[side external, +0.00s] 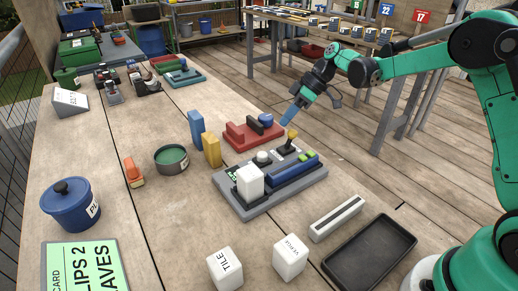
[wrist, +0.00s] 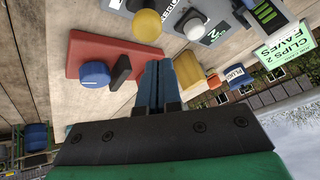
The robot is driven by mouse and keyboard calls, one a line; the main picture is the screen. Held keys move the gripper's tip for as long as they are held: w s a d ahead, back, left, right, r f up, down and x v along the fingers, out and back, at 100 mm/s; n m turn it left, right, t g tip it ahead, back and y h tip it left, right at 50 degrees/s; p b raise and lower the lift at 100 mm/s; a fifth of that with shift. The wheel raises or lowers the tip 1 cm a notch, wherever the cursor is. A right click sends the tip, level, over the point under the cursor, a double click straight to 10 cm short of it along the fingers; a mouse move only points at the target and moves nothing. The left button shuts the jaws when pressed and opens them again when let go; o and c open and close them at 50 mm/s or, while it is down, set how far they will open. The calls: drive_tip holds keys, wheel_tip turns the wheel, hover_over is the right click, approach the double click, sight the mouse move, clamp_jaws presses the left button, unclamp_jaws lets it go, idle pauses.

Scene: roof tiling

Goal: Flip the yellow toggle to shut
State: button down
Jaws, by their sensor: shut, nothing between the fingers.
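The yellow toggle (side external: 292,133) is a yellow knob on a dark stem. It stands at the far end of the grey panel (side external: 232,203). In the wrist view its round yellow top (wrist: 146,25) lies just beyond my fingertips, above them in the picture. My gripper (side external: 284,124) has blue fingers pressed together, empty, pointing down just behind the toggle in the side view. The fingers (wrist: 157,64) also show in the wrist view, with a gap between them and the knob. I cannot tell which way the toggle is set.
The panel also carries a white block (side external: 250,182), a pale dome (side external: 263,157) and a blue bar (side external: 293,175). A red board (side external: 240,145) with black and blue parts lies close behind. Yellow (side external: 212,151) and blue (side external: 196,128) blocks stand left. A black tray (side external: 370,253) lies in front.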

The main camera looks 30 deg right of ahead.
drive_tip(key=shift+w+a+r, duration=0.15)
drive_tip(key=shift+w+a, duration=0.1)
drive_tip(key=shift+w, duration=0.05)
drive_tip(key=w+v, duration=0.2)
drive_tip(key=v, duration=0.7)
drive_tip(key=shift+d+r, duration=0.15)
drive_tip(key=shift+r, duration=0.15)
drive_tip(key=shift+s, duration=0.1)
drive_tip(key=s+a+f+m+t+h, duration=0.1)
drive_tip(key=s+a+m+t+h, duration=0.1)
drive_tip(key=s, duration=0.7)
drive_tip(key=s+a+f+m+t+h, duration=0.2)
drive_tip(key=s+a+m+h, duration=0.2)
drive_tip(key=s, duration=0.5)
drive_tip(key=shift+a+m, duration=0.95)
drive_tip(key=shift+m, duration=0.35)
